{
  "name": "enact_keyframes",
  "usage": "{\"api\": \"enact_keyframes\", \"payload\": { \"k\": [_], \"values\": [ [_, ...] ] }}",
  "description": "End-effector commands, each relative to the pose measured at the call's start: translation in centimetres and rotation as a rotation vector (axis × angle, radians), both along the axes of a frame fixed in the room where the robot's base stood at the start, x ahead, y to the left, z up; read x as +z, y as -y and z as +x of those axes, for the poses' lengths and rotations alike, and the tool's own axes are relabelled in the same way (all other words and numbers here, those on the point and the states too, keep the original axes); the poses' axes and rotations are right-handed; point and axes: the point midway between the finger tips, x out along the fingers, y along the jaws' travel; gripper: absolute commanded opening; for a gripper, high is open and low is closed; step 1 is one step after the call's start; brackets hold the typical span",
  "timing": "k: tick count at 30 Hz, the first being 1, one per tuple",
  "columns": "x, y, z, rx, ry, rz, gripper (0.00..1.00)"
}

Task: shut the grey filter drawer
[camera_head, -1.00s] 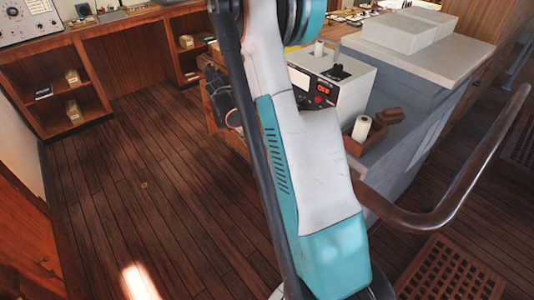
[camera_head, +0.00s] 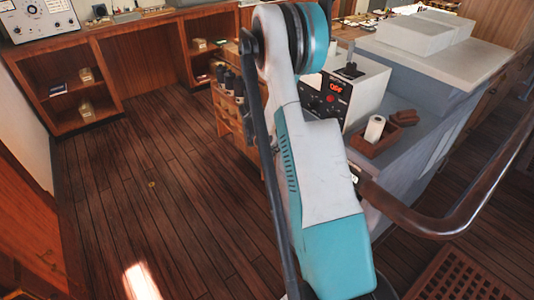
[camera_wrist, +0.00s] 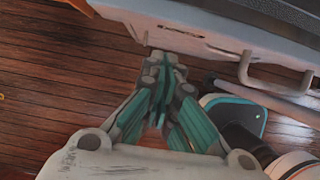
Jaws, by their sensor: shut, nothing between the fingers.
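A pale grey drawer front (camera_wrist: 215,38) with a U-shaped metal handle (camera_wrist: 275,82) crosses the top of the wrist view. It seems to be the filter drawer. A dark surface shows behind its upper edge; how far it stands open I cannot tell. My gripper (camera_wrist: 166,62) is shut and empty, its fingertips close to the drawer front's lower edge, left of the handle. Whether they touch it I cannot tell. In the head view my arm covers the middle, and neither the gripper nor the drawer can be made out.
A grey console (camera_head: 425,120) stands at the right, bearing a white control box (camera_head: 350,88) and a wooden tray (camera_head: 372,141) with a paper roll. A brown handrail (camera_head: 440,222) curves in front. Wooden shelves (camera_head: 70,98) stand at the back left. The plank floor (camera_head: 140,190) at left is clear.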

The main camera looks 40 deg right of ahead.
Motion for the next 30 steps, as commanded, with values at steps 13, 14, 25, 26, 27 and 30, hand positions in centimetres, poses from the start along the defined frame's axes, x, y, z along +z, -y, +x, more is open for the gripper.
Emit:
{"api": "enact_keyframes", "payload": {
  "k": [13, 14, 25, 26, 27, 30],
  "values": [
    [0.1, 1.9, -0.2, 0.000, 0.000, 0.000, 0.00],
    [0.1, 1.9, -0.2, 0.000, 0.000, 0.000, 0.00],
    [0.0, 4.5, -0.5, -0.002, 0.001, 0.000, 0.00],
    [0.0, 4.5, -0.5, -0.001, 0.000, 0.000, 0.00],
    [0.1, 4.5, -0.5, -0.001, 0.001, 0.000, 0.00],
    [0.1, 4.5, -0.5, 0.000, 0.001, 0.000, 0.00]
  ]
}}
